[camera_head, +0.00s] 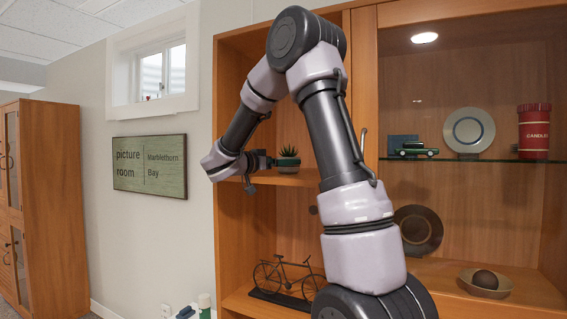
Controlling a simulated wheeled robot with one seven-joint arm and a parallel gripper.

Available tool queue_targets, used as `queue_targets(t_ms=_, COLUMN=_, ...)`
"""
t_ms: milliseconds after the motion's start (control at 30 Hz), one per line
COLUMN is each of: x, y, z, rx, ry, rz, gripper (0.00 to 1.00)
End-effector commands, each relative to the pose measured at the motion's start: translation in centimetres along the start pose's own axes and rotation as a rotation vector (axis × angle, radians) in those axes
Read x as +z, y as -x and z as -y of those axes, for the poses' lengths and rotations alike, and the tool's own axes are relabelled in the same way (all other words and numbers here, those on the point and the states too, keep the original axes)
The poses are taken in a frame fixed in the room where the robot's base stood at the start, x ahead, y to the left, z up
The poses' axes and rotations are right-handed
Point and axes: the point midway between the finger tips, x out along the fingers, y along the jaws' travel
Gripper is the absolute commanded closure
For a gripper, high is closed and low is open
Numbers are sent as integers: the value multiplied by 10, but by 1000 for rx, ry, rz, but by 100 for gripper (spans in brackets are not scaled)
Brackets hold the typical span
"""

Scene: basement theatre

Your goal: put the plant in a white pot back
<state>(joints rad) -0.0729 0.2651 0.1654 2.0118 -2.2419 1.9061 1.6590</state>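A small spiky green plant (288,152) is at the middle shelf of the wooden cabinet's left bay. Its pot (288,168) is small and partly covered, and I cannot make out a clear white colour. My gripper (268,162) comes in from the left and is right beside the pot, at pot height. Its fingers are dark and tiny here, so I cannot tell whether they are closed on the pot or only next to it. I also cannot tell whether the pot rests on the shelf.
My arm crosses in front of the cabinet. The left shelf (258,179) has a clear front edge. A bicycle model (285,278) stands below. To the right, a glass shelf holds a green toy car (414,150), a plate (469,131) and a red tin (534,128); a bowl (485,286) stands lower.

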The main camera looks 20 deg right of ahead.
Motion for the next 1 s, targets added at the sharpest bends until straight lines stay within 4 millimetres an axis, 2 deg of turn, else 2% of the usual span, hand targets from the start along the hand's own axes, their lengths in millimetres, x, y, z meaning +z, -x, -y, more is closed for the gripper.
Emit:
queue_targets(t_ms=167, x=-3, y=1, z=0, rx=-1, ry=-1, rz=0, gripper=0)
queue_targets(t_ms=267, x=-3, y=14, z=1, rx=-3, ry=-1, rz=0, gripper=0)
queue_targets(t_ms=500, x=-3, y=66, z=1, rx=-6, ry=0, rz=0, gripper=0)
queue_targets(t_ms=700, x=-2, y=102, z=1, rx=-5, ry=1, rz=0, gripper=0)
queue_targets(t_ms=833, x=-2, y=115, z=1, rx=-2, ry=0, rz=0, gripper=0)
queue_targets(t_ms=1000, x=-2, y=120, z=0, rx=0, ry=1, rz=0, gripper=0)
